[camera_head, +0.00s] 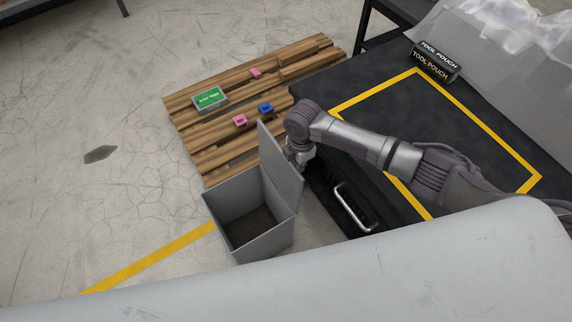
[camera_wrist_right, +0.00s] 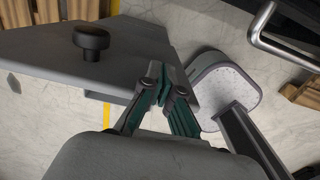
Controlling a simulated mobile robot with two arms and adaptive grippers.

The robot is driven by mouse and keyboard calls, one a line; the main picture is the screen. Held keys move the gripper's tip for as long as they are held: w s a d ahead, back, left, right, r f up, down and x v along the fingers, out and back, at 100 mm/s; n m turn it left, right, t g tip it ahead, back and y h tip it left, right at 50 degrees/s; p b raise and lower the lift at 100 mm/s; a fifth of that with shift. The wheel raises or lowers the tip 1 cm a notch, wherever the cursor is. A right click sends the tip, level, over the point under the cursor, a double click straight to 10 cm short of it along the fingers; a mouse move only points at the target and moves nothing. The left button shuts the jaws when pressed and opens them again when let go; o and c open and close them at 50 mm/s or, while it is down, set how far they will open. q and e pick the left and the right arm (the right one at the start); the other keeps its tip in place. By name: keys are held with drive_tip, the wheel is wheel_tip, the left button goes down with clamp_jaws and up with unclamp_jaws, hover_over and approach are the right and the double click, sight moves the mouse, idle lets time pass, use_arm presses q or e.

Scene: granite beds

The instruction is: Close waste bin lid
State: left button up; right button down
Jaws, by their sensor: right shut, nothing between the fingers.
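The grey waste bin (camera_head: 246,232) stands on the floor, open at the top with a dark, empty-looking inside. Its flat grey lid (camera_head: 278,168) stands raised, close to upright, along the bin's right-back side. In the right wrist view the lid (camera_wrist_right: 45,58) shows its outer face with a black round knob (camera_wrist_right: 91,42). My right gripper (camera_head: 300,158) is behind the lid, on its right side, with its fingers partly hidden in the head view. In the wrist view the gripper (camera_wrist_right: 168,88) is shut and empty, close beside the lid; I cannot tell whether they touch. My left gripper is not in view.
A wooden pallet (camera_head: 190,122) with a green box (camera_head: 210,98) and small pink and blue pieces lies behind the bin. A black bench (camera_head: 400,120) with a metal handle (camera_head: 352,207) stands close on the right.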

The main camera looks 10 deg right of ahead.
drive_tip(key=s+a+f+p, duration=0.1)
drive_tip(key=s+a, duration=0.1)
drive_tip(key=a, duration=0.4)
drive_tip(key=shift+s+a, duration=0.15)
drive_tip(key=shift+a, duration=0.05)
idle(0.7)
idle(0.8)
wheel_tip(320, 180, up, 8)
drive_tip(key=p, duration=0.8)
drive_tip(key=shift+f, duration=0.1)
